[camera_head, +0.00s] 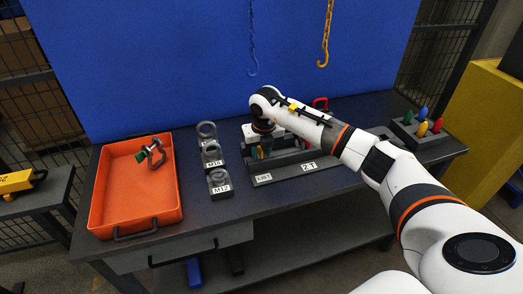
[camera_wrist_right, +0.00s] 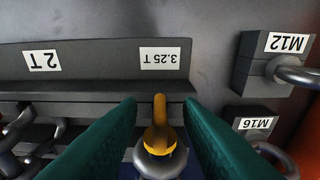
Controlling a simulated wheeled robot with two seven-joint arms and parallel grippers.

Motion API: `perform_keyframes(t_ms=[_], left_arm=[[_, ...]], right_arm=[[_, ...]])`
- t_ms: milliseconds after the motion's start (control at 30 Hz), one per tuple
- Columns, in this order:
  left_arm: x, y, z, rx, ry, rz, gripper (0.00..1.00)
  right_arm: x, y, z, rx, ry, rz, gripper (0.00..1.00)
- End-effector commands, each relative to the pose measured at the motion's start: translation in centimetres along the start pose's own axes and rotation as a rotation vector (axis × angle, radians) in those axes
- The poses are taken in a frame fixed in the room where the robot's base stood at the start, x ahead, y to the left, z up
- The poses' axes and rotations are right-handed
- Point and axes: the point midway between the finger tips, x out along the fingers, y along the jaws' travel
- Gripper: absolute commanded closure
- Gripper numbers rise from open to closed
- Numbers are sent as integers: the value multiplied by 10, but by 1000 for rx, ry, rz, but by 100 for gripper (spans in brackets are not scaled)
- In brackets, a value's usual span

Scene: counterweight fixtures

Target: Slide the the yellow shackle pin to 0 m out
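The yellow shackle pin (camera_wrist_right: 159,128) shows in the right wrist view, at the bottom middle, with a silver metal part around its lower end. My right gripper (camera_wrist_right: 160,104) has its two green fingers apart, one on each side of the pin, with a visible gap to each. In the head view, the right gripper (camera_head: 264,148) points down over the grey shackle rack (camera_head: 295,172), and the arm hides the pin there. The rack bears labels "2 T" (camera_wrist_right: 42,61) and "3.25 T" (camera_wrist_right: 160,58). My left gripper is not in view.
An orange tray (camera_head: 103,195) with a shackle stands at the left. Labelled blocks, M16 (camera_head: 213,163) and M12 (camera_head: 221,190), stand between tray and rack. A holder (camera_head: 428,141) with coloured pieces is at the right. A yellow hook (camera_head: 322,62) hangs behind.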

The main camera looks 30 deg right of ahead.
Motion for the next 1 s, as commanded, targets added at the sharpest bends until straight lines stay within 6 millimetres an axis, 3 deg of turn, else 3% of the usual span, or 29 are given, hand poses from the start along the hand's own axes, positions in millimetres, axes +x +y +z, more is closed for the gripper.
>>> perform_keyframes(t_ms=[700,1000], left_arm=[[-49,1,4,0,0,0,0],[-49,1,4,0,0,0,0]], right_arm=[[-67,0,-1,1,0,0,67],[-70,0,0,1,0,1,67]])
